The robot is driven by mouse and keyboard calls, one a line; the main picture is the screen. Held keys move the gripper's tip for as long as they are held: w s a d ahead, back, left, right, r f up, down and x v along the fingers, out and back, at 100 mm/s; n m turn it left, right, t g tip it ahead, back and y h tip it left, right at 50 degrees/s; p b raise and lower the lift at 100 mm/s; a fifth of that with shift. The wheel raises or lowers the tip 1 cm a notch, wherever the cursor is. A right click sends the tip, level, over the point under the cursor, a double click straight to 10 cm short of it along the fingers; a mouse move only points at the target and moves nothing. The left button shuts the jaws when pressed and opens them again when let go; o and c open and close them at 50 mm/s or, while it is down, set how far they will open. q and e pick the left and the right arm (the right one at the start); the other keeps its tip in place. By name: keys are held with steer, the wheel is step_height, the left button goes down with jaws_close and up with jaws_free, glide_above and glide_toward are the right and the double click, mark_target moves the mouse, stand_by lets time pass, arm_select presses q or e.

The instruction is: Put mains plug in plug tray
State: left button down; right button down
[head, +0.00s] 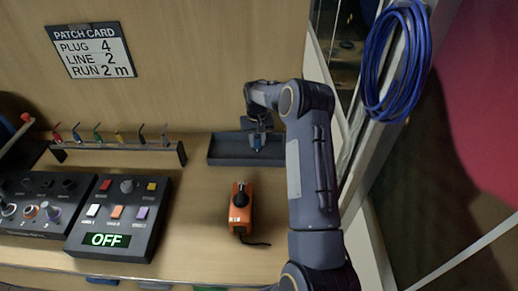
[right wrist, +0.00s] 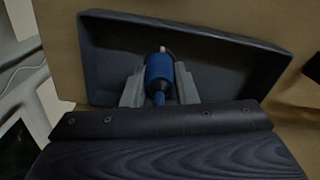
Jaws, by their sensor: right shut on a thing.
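The mains plug (right wrist: 159,72), a blue cylinder with a pale tip, sits between the fingers of my right gripper (right wrist: 160,88). The right gripper (head: 258,140) is shut on it and is over the plug tray (head: 226,159), a dark shallow tray at the back of the bench. In the right wrist view the tray (right wrist: 107,26) surrounds the plug on its far side and sides. I cannot tell whether the plug touches the tray floor. The plug shows as a small blue spot in the head view (head: 258,147). My left gripper is not in view.
An orange device (head: 247,216) with a black knob and short cable stands in front of the tray. A rack (head: 118,147) with several coloured plugs and control boxes (head: 119,218) reading OFF are to the left. Blue coiled cable (head: 397,60) hangs at the right.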

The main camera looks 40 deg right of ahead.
mark_target(259, 147)
steer(key=shift+d+f, duration=0.35)
steer(key=shift+f, duration=0.05)
steer(key=shift+w+d+f+b, duration=0.1)
steer(key=shift+d+f+b, duration=0.1)
steer(key=shift+f+b, duration=1.1)
steer(key=shift+f+p, duration=0.4)
steer(key=shift+f, duration=0.15)
steer(key=c, duration=1.1)
jaws_free()
steer(key=shift+c, duration=0.2)
